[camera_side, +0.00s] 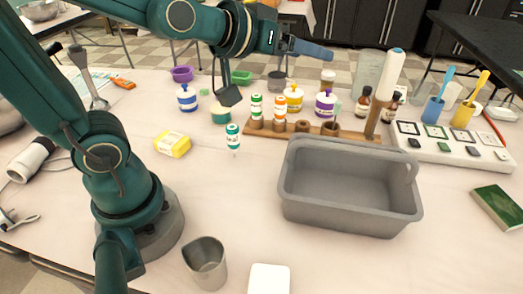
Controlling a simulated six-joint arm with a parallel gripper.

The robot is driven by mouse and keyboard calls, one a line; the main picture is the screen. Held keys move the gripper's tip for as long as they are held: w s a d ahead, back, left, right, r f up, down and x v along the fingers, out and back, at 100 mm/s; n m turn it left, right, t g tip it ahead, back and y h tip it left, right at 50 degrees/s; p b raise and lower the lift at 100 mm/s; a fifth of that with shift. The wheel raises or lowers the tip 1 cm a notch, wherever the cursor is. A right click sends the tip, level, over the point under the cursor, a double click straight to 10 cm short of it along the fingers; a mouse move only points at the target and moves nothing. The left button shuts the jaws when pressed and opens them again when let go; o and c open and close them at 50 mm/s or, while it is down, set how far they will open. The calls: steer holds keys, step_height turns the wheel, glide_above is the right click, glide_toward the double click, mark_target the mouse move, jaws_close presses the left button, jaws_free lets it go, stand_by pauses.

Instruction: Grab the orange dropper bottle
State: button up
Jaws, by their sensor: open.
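The orange dropper bottle (279,109), white with orange bands, stands upright in a wooden rack (345,134) at the back middle of the table. A similar green-banded bottle (256,107) stands in the rack just left of it. Another green-banded bottle (233,138) stands on the table in front of the rack's left end. My gripper (279,74) is open and empty, above and behind the rack in the picture. One jaw points right and the other hangs down left of the bottles. Its exact distance from the orange bottle cannot be told.
A grey bin (350,213) stands in front of the rack. A yellow packet (172,144) lies left of it. A white-topped post (388,88) rises at the rack's right end.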

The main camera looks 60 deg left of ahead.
steer(key=w+a+f+n+y, duration=0.2)
steer(key=w+a, duration=0.2)
steer(key=n+y, duration=0.2)
steer(key=y, duration=0.2)
glide_above(278, 104)
steer(key=w+d, duration=0.2)
step_height(278, 104, down, 7)
steer(key=f, duration=0.2)
steer(key=s+a+f+g, duration=0.1)
steer(key=f, duration=0.2)
steer(key=s+f+g, duration=0.1)
steer(key=f, duration=0.2)
steer(key=shift+a+f, duration=0.25)
steer(key=shift+a, duration=0.15)
steer(key=shift+x, duration=2.35)
steer(key=shift+a, duration=0.1)
steer(key=shift+c, duration=0.3)
jaws_close()
steer(key=shift+r, duration=0.15)
